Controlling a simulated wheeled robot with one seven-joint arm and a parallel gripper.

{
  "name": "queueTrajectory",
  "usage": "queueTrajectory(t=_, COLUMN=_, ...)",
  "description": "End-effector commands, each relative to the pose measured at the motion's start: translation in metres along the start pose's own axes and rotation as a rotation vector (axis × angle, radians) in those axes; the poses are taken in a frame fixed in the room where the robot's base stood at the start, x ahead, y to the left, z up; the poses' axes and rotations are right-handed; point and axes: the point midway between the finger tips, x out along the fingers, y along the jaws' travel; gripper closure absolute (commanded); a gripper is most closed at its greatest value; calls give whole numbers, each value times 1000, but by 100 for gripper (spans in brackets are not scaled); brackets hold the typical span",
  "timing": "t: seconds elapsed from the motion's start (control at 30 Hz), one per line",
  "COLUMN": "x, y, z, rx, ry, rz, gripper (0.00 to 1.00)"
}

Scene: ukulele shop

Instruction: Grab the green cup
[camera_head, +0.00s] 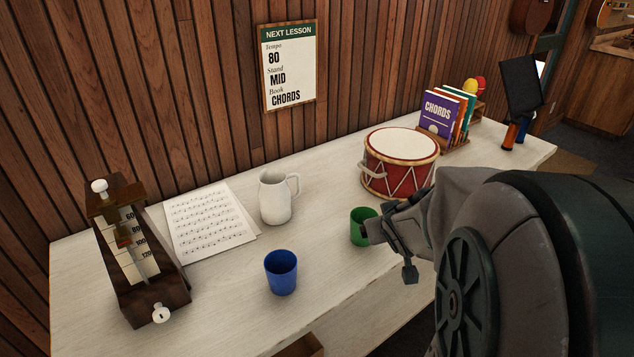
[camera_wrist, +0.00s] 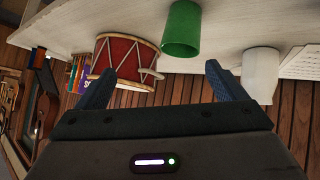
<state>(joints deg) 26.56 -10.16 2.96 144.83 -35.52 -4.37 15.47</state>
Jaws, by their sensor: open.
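The green cup (camera_head: 361,228) stands on the white table in the head view, with my gripper (camera_head: 386,235) right beside it on its right. One finger covers part of the cup's right side. In the wrist view, which is upside down, the green cup (camera_wrist: 181,30) shows beyond the fingertips, between their lines. My gripper (camera_wrist: 160,78) is open there, with two blue-grey fingers apart and nothing between them. I cannot tell whether a finger touches the cup.
A red drum (camera_head: 400,162) stands behind the cup, a white pitcher (camera_head: 275,197) behind left, and a blue cup (camera_head: 281,272) to the left. Sheet music (camera_head: 208,221) and a metronome (camera_head: 137,250) lie further left. The table (camera_head: 225,310) is clear between the cups.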

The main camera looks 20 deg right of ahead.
Motion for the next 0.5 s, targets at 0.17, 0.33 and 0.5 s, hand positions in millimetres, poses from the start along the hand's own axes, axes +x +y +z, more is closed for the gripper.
queueTrajectory(t=0.17, x=35, y=16, z=8, rx=-12, ry=169, rz=-85, gripper=9)
queueTrajectory(t=0.33, x=46, y=14, z=17, rx=7, ry=307, rz=-225, gripper=9)
queueTrajectory(t=0.5, x=44, y=8, z=25, rx=38, ry=391, rz=-337, gripper=9)
